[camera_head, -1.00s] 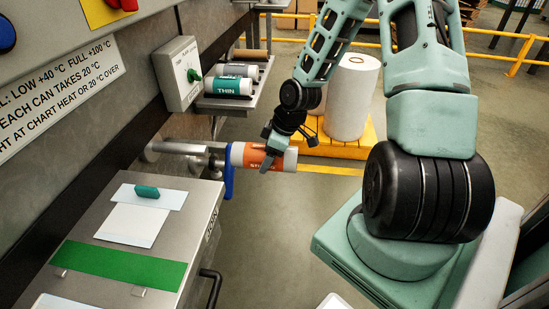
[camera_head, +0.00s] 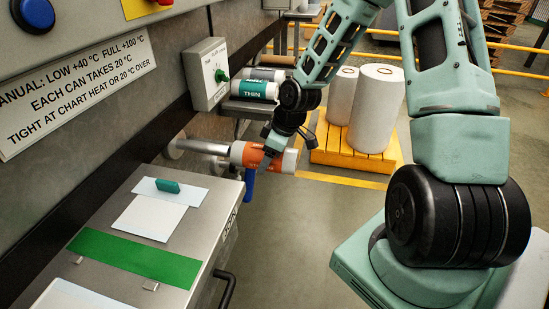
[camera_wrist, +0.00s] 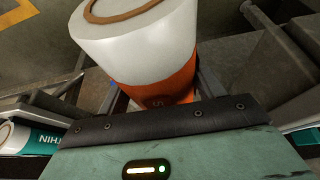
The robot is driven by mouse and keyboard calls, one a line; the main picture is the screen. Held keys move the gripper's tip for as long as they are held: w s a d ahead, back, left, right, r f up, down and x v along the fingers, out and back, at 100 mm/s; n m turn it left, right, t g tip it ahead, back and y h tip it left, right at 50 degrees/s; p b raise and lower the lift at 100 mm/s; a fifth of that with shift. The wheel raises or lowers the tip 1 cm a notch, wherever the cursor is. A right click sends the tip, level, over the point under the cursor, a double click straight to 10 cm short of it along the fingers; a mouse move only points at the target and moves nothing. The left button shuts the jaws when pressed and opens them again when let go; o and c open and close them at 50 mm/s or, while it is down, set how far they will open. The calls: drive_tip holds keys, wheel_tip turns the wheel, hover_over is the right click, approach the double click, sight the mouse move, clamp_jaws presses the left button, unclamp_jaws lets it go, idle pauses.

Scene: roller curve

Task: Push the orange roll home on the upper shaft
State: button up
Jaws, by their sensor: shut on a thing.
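The orange roll (camera_head: 243,153) with a white end lies level on the upper shaft (camera_head: 203,146), a bare metal bar from the wall's round flange. Bare shaft shows between the flange and the roll. My gripper (camera_head: 268,158) is shut on the roll near its outer end. In the wrist view the roll's orange part (camera_wrist: 172,80) sits between my fingers (camera_wrist: 160,95), with its white end toward the camera. A blue lever (camera_head: 249,185) hangs below the roll. The lower shaft (camera_head: 220,166) shows partly under the upper one.
A grey cabinet (camera_head: 205,205) with a green strip stands in front of the wall. A dial box (camera_head: 205,73) and a shelf with a teal "THIN" roll (camera_head: 254,90) are behind. White rolls (camera_head: 378,108) stand on a yellow pallet (camera_head: 330,155). Floor right of the cabinet is clear.

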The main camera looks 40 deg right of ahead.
sight(208, 144)
drive_tip(key=shift+w+a+b, duration=0.2)
drive_tip(key=shift+w+a, duration=1.65)
drive_tip(key=shift+w, duration=0.5)
drive_tip(key=shift+w+a+b, duration=0.2)
drive_tip(key=shift+w+a, duration=1.65)
drive_tip(key=shift+w, duration=0.55)
drive_tip(key=shift+w+a+b, duration=0.2)
drive_tip(key=shift+w+a, duration=1.65)
drive_tip(key=shift+w, duration=0.5)
drive_tip(key=o, duration=1.4)
